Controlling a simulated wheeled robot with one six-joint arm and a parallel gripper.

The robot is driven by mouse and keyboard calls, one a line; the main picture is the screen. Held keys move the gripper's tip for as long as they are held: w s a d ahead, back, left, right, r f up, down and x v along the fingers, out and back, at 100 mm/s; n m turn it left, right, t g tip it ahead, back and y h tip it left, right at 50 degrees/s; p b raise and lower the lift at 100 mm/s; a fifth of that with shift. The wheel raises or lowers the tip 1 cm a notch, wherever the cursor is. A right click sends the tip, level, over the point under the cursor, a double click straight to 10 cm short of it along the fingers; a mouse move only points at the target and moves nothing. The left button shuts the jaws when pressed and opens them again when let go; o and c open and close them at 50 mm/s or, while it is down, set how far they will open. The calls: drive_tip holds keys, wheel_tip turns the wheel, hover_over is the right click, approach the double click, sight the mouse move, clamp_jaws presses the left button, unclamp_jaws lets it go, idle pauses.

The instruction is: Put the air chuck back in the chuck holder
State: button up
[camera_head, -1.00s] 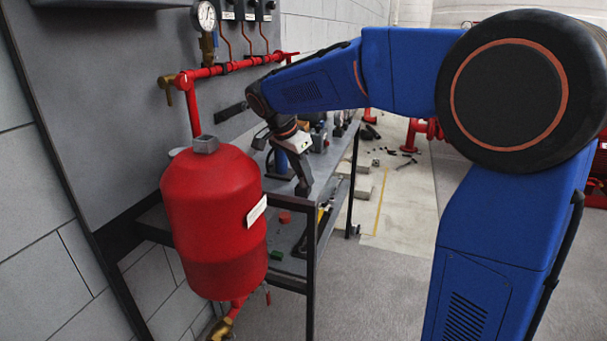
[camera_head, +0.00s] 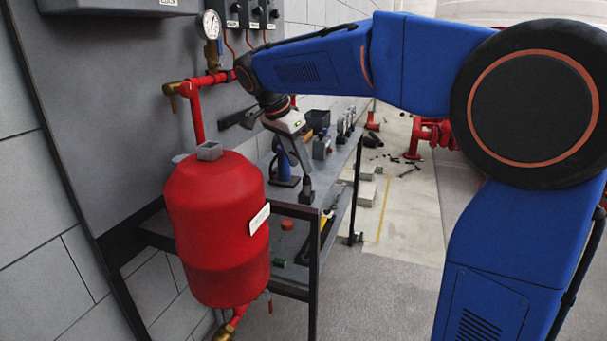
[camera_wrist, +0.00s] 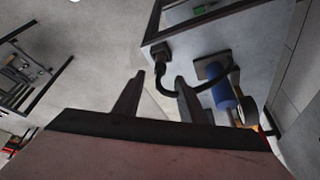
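My gripper (camera_wrist: 160,78) is open, with two dark fingers apart and nothing gripped between the tips. In the head view my gripper (camera_head: 306,176) points down above the near corner of the bench. A small dark block (camera_wrist: 160,52), likely the chuck holder, stands at that corner; it also shows in the head view (camera_head: 306,195), just below the fingers. A black hose (camera_wrist: 168,91) loops from the block behind the right finger towards a blue pump (camera_wrist: 222,96). The air chuck seems to be at the hose end in the block; its seating is too small to tell.
The blue pump (camera_head: 286,158) stands just left of my gripper. A red tank (camera_head: 215,225) is at the front left of the bench (camera_head: 270,207). Red pipe and a gauge (camera_head: 211,24) are on the grey panel.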

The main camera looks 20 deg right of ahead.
drive_tip(key=shift+v, duration=2.1)
drive_tip(key=s+d+f+n+t+y, duration=0.1)
drive_tip(key=s+d+f+n, duration=0.2)
drive_tip(key=s+f, duration=0.3)
drive_tip(key=s+d+f+n+t+y, duration=0.1)
drive_tip(key=s+d+f+n, duration=0.3)
drive_tip(key=s, duration=1.1)
drive_tip(key=s+d+f+n+t+y, duration=0.1)
drive_tip(key=s+d+f+n, duration=0.3)
drive_tip(key=s+f, duration=0.5)
drive_tip(key=s+n+y, duration=0.1)
drive_tip(key=n, duration=0.1)
drive_tip(key=shift+s+f+n, duration=0.3)
drive_tip(key=shift+s+f, duration=0.05)
drive_tip(key=shift+f, duration=0.05)
drive_tip(key=shift+c, duration=0.5)
